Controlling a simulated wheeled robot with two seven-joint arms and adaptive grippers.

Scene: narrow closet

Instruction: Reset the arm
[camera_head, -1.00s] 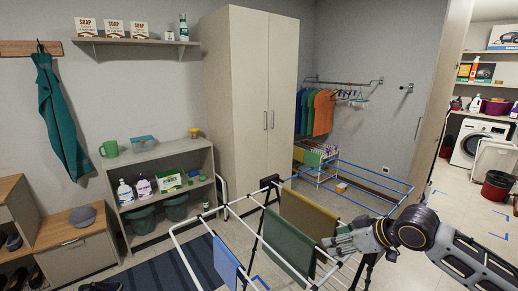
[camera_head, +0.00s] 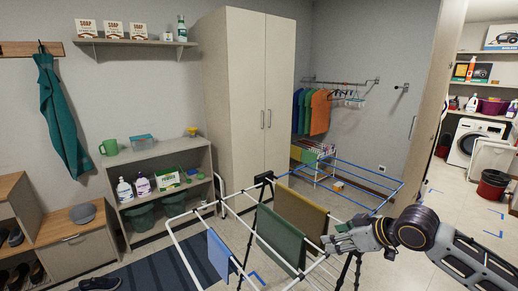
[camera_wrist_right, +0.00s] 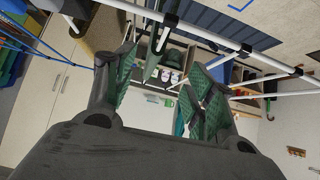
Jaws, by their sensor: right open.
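My right arm enters the head view from the lower right. Its gripper (camera_head: 334,242) is over the right part of the white and blue drying rack (camera_head: 180,256), beside the green towel (camera_head: 280,240) and the olive-brown towel (camera_head: 300,215) in the picture. In the right wrist view the two green-padded fingers (camera_wrist_right: 164,80) are spread apart, with nothing clearly held between them. White rack bars show beyond them in that view. I cannot tell whether the gripper touches the rack. My left gripper is not in view.
A tall wardrobe (camera_head: 238,100) stands behind the rack. A low shelf (camera_head: 165,204) with bottles and bins is at left of it. A smaller rack (camera_head: 312,160) stands at the back. Bare floor at right leads toward a washing machine (camera_head: 474,142).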

